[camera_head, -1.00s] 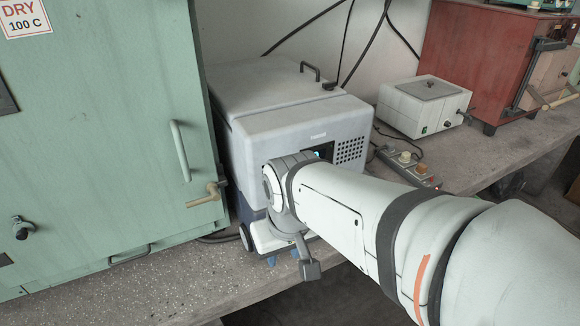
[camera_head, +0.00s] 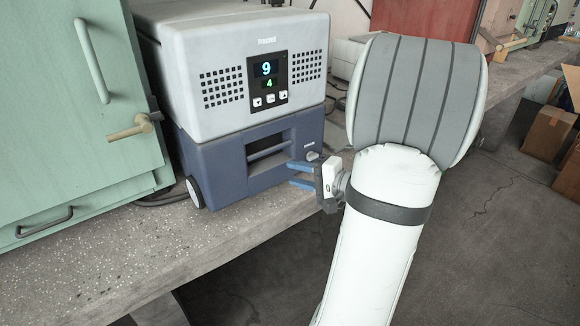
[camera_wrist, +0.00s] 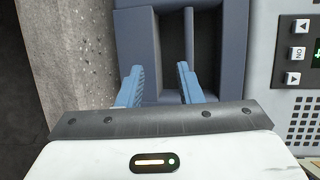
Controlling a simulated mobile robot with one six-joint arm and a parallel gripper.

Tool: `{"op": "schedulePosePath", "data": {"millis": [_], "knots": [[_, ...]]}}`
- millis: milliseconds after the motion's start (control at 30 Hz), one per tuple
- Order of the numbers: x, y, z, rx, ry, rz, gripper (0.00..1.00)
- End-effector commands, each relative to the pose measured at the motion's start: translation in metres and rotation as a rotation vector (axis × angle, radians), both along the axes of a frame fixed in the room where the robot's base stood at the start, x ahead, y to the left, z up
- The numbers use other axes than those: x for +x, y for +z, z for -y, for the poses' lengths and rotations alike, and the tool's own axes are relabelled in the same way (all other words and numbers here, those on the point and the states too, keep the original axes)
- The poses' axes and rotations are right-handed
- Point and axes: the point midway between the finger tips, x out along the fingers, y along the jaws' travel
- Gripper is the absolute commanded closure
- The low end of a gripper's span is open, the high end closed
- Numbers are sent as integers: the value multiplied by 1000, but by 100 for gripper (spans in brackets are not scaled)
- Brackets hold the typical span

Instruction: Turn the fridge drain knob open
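The fridge (camera_head: 240,85) is a portable box with a pale grey top and a dark blue lower part (camera_head: 225,170). A small light knob (camera_head: 312,156), apparently the drain knob, sits at the right of the blue front. Its exact turn is too small to tell. My gripper (camera_head: 290,173) is open and empty, with blue fingers in front of the blue lower part, just below and left of the knob. In the wrist view, the open fingers (camera_wrist: 160,68) point at the recessed handle slot (camera_wrist: 205,40), and the knob is not visible.
The green oven (camera_head: 70,120) with its brass-coloured handle (camera_head: 135,127) stands close on the left. The concrete bench (camera_head: 150,245) is bare in front, and its front edge runs below my gripper. Cardboard boxes (camera_head: 548,132) lie on the floor at right.

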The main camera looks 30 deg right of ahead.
Motion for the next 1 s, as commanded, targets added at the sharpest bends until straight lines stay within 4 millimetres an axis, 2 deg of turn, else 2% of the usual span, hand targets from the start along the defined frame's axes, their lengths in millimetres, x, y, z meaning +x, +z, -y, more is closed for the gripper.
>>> {"op": "schedulePosePath", "data": {"millis": [33,100,200,267,367,700,833,1000], "knots": [[-4,-22,31,14,-95,44,67],[-10,-29,63,17,-200,100,67],[-18,-35,94,14,-300,150,67],[-19,-36,103,9,-331,166,67],[-13,-35,108,8,-348,176,67],[40,-34,102,7,-342,175,67],[52,-34,101,8,-343,174,67],[57,-34,101,8,-345,174,67]]}}
